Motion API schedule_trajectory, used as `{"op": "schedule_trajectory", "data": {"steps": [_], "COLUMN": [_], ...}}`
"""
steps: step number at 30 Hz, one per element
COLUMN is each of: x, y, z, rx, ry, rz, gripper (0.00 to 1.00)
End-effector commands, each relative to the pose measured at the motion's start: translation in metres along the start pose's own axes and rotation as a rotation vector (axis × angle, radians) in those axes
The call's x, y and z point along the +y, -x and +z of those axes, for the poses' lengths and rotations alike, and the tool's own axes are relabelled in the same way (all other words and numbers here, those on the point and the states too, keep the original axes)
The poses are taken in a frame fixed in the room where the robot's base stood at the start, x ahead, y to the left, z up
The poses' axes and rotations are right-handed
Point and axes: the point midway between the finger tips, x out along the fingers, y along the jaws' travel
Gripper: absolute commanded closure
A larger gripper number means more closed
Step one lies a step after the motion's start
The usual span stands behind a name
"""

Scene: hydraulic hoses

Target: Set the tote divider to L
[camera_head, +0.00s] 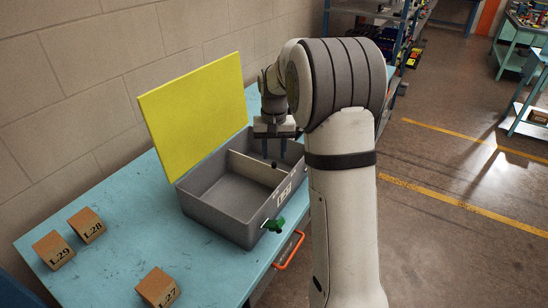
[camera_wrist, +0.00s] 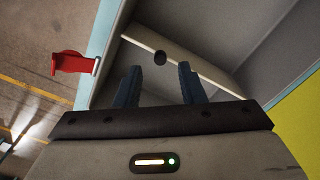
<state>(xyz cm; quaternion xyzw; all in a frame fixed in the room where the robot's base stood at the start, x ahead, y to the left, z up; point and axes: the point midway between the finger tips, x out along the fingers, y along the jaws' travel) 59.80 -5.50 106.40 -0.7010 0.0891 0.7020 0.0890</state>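The grey tote (camera_head: 222,222) stands open on the blue table, its yellow lid (camera_head: 195,115) raised at the back. A pale divider (camera_head: 250,167) crosses the inside of the tote, right of the middle in the head view. It runs diagonally in the wrist view (camera_wrist: 205,77). A dark round knob (camera_wrist: 160,57) sits on the divider. My gripper (camera_head: 274,150) is over the tote at the divider, pointing down. Its two blue fingers (camera_wrist: 159,70) are apart with nothing between them; the knob shows just beyond the tips. Pale markings (camera_head: 284,190) on the tote's front are too small to read.
Boxes marked L29 (camera_head: 54,250), L28 (camera_head: 86,225) and L27 (camera_head: 158,288) lie on the table (camera_head: 120,245). A wall runs behind.

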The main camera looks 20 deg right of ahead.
Motion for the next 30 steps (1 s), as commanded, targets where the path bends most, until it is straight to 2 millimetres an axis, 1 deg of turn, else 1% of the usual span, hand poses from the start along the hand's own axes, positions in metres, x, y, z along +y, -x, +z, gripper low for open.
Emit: {"op": "schedule_trajectory", "data": {"steps": [3,6,10,17,30], "x": [0.000,0.000,0.000,0.000,0.000], "y": [-0.017,-0.026,-0.031,-0.032,-0.032], "z": [0.000,0.000,0.000,0.000,0.000], "rx": [-0.002,-0.001,0.000,0.001,0.001], "ry": [0.000,0.000,0.000,0.000,0.001], "rz": [0.000,0.000,0.000,0.000,0.000], "gripper": [0.64,0.64,0.64,0.65,1.00]}}
